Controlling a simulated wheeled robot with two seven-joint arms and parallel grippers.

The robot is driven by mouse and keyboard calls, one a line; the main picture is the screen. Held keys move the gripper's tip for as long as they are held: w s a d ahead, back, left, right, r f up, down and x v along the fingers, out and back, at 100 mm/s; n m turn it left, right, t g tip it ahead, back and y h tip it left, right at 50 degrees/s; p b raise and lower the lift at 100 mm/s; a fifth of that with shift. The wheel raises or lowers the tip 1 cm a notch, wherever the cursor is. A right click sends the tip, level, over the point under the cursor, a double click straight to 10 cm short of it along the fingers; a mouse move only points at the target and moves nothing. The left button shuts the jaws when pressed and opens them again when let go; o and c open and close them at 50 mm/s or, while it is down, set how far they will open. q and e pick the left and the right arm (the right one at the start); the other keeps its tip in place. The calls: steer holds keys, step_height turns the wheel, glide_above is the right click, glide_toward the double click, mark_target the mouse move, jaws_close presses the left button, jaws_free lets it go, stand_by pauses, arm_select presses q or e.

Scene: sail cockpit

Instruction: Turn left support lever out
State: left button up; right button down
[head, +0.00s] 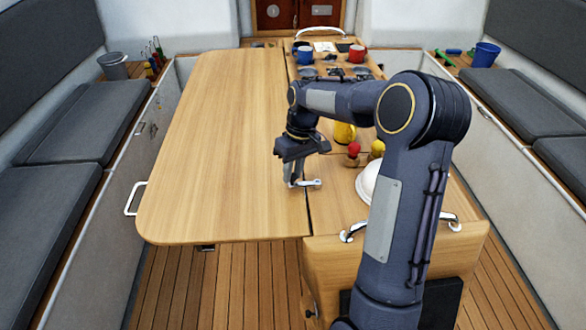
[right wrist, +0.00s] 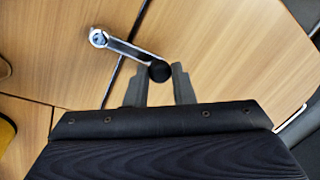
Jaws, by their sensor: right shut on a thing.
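A silver lever (head: 309,183) with a round pivot end sits at the seam between the left table leaf (head: 215,130) and the table's middle part. In the right wrist view, the lever (right wrist: 125,50) runs from its silver pivot at upper left to a black knob (right wrist: 160,72). The lever crosses the dark seam, with its knob over one panel and its pivot over the other. My right gripper (head: 292,182) points down from above and is shut on the knob; the fingers (right wrist: 162,84) stand on either side of it. My left gripper is out of view.
A white dome-shaped thing (head: 367,183), partly behind my right arm, and a yellow mug (head: 344,133) stand on the middle part. Blue (head: 305,55) and red (head: 357,53) mugs stand farther back. A white rail (head: 135,198) is at the left. The left leaf is clear.

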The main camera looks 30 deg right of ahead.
stand_by(0.4)
steer(key=c, duration=1.3)
jaws_free()
steer(key=shift+o, duration=0.2)
step_height(320, 180, up, 8)
steer(key=d, duration=0.1)
steer(key=shift+d+f+b, duration=0.15)
steer(key=shift+d+b, duration=0.05)
steer(key=shift+b, duration=0.15)
